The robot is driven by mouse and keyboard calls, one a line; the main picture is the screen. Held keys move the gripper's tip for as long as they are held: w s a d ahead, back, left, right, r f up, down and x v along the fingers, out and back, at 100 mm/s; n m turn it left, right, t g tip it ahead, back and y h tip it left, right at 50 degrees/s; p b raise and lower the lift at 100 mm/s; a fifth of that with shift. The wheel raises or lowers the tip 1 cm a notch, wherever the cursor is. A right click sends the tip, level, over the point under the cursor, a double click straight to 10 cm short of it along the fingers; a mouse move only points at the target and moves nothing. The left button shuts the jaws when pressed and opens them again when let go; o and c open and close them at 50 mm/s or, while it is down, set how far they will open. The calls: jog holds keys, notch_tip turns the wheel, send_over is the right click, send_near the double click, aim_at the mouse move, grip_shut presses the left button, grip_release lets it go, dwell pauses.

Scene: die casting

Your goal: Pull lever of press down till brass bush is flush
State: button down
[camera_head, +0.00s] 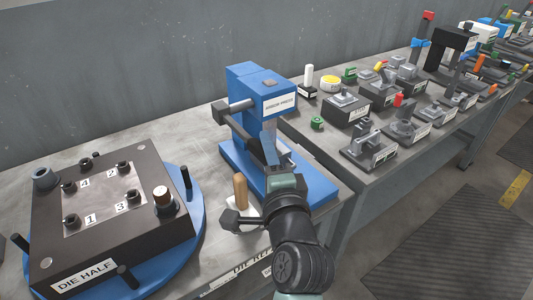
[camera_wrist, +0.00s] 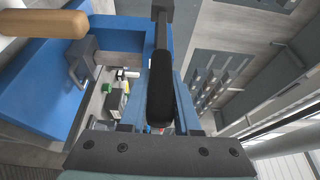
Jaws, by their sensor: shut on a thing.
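The blue press (camera_head: 262,98) stands upright on its blue base at the back of the bench. My gripper (camera_head: 271,148) is in front of its column, with the arm reaching up from below. In the wrist view my gripper (camera_wrist: 163,75) is shut, with one finger on each side of the black lever grip (camera_wrist: 160,105). The lever runs from the grip up to a dark block at the top of that view. No bush is visible under the press; my gripper covers part of that area.
A wooden handle (camera_head: 240,190) stands close left of my arm, and is large in the wrist view (camera_wrist: 40,23). A blue round plate (camera_head: 195,205) carries the die half. A second bench (camera_head: 330,155) with several labelled parts is at the right.

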jog(key=shift+f, duration=0.15)
jog(key=c, duration=0.6)
grip_release()
jog(key=shift+c, duration=0.2)
jog(key=shift+s, duration=0.1)
jog(key=v, duration=1.2)
jog(key=shift+s+d+b, duration=0.2)
jog(key=shift+s+b, duration=0.1)
jog(key=shift+s, duration=0.05)
